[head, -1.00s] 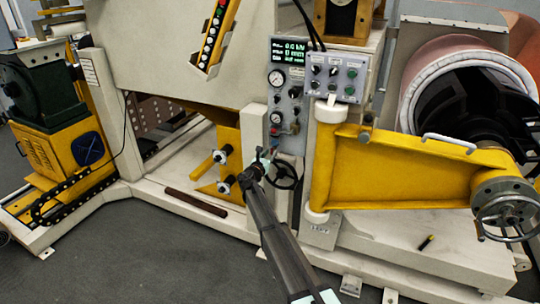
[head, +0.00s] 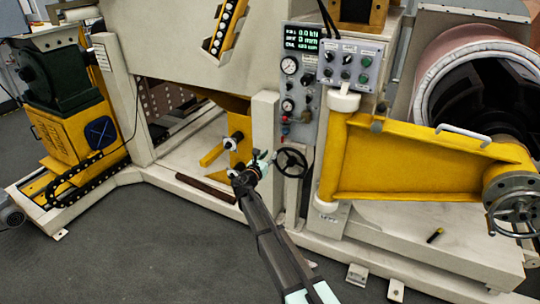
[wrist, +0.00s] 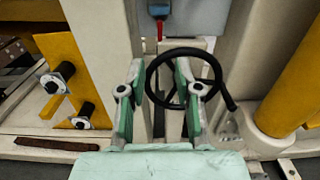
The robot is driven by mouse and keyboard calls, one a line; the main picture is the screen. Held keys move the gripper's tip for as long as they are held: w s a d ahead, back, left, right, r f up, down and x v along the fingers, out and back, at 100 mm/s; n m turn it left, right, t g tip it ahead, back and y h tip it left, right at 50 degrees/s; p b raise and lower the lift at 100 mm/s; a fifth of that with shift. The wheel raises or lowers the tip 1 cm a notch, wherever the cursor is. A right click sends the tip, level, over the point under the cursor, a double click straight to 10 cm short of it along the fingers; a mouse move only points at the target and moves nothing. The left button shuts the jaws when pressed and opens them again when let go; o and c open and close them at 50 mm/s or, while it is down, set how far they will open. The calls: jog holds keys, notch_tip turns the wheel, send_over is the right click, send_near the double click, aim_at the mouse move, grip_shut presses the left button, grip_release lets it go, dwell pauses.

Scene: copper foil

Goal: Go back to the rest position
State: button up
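My gripper (head: 262,162) is in the middle of the head view, at the end of my dark arm, which reaches up from the bottom edge. It appears just left of a black handwheel (head: 291,164). In the wrist view my gripper (wrist: 160,78) shows two pale green fingers standing apart, with nothing held between them. The handwheel (wrist: 182,50) shows beyond and between the fingers there. I cannot tell how far it is from the fingertips.
A grey gauge panel (head: 303,76) stands above the handwheel, beside a switch box (head: 347,64). A yellow swing arm (head: 410,163) extends to the right. Yellow fittings with round knobs (head: 236,137) are at left. Dark floor (head: 130,250) lies clear at lower left.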

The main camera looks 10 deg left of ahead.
jog(key=s+d+f+m+g, duration=0.7)
jog(key=s+d+f+m, duration=0.4)
jog(key=s+f, duration=0.35)
jog(key=s+d+f+m+g, duration=0.7)
jog(key=s+d+f+m, duration=0.4)
jog(key=s+f, duration=0.35)
jog(key=s+d+f+m+g+y, duration=0.1)
jog(key=s+d+f+m+g, duration=0.1)
jog(key=s, duration=1.2)
jog(key=s+d+f+m+g+y+p, duration=0.1)
jog(key=s+d+f+m+g+y, duration=0.1)
jog(key=s, duration=1.2)
jog(key=s+d+f+m+g+y+p, duration=0.1)
jog(key=s+d+f+m+g, duration=0.3)
jog(key=s, duration=1.1)
jog(key=d+m+g+y, duration=0.1)
jog(key=d+m+g, duration=0.1)
jog(key=d, duration=0.1)
jog(key=shift+d+f+m, duration=0.25)
jog(key=shift+d+m, duration=0.15)
